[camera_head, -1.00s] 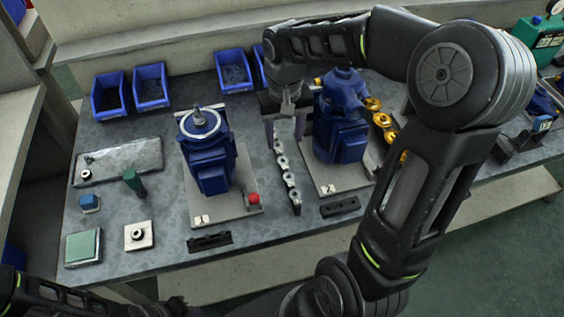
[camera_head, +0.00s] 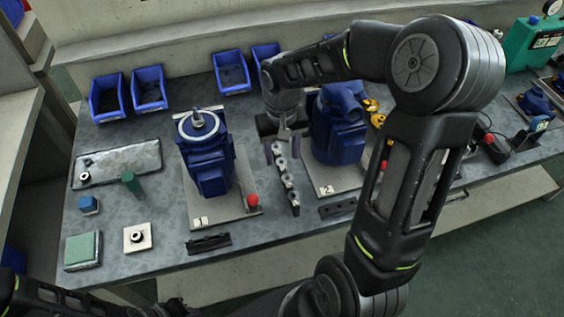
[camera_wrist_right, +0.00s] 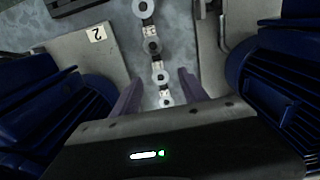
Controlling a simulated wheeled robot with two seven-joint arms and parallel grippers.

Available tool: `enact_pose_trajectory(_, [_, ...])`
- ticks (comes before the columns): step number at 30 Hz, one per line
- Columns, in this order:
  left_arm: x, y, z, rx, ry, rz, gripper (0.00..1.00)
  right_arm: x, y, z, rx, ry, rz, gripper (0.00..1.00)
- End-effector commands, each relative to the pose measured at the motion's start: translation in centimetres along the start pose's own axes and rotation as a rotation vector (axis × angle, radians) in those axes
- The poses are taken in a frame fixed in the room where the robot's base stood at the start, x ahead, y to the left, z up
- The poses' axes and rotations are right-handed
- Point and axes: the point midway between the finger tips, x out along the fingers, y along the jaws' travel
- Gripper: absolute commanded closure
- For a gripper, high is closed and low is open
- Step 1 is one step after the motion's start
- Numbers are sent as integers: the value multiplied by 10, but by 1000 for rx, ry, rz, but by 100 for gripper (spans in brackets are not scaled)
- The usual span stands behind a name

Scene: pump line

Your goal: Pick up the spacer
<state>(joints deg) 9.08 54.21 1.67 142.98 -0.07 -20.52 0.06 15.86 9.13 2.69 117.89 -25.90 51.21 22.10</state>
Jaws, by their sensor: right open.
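A row of small grey ring-shaped parts with pale pieces between them (camera_head: 286,182) lies on the table between the two blue pumps. It also shows in the right wrist view (camera_wrist_right: 152,46). I cannot tell for sure which part is the spacer. My right gripper (camera_head: 282,151) is over the far end of this row, its fingers apart and pointing down. In the right wrist view the open fingers (camera_wrist_right: 160,78) stand on either side of the row, with nothing held between them. The far end of the row is partly hidden by the gripper. My left gripper is out of view.
Blue pump 1 (camera_head: 206,163) and blue pump 2 (camera_head: 337,135) stand close on either side of the right gripper. A red knob (camera_head: 253,200) is near pump 1's plate. Blue bins (camera_head: 149,88) line the back. The front left table holds small parts with clear gaps.

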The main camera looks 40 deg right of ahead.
Motion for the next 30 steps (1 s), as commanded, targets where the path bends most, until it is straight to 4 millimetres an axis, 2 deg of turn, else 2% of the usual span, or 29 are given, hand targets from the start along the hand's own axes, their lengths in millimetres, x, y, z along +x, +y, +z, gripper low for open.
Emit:
enact_pose_trajectory(3, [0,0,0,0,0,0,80,15,1,1,0,-3,1,49])
enact_pose_trajectory(6, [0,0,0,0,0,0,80,19,0,0,0,0,0,49])
enact_pose_trajectory(30, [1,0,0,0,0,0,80,20,0,0,0,0,0,49])
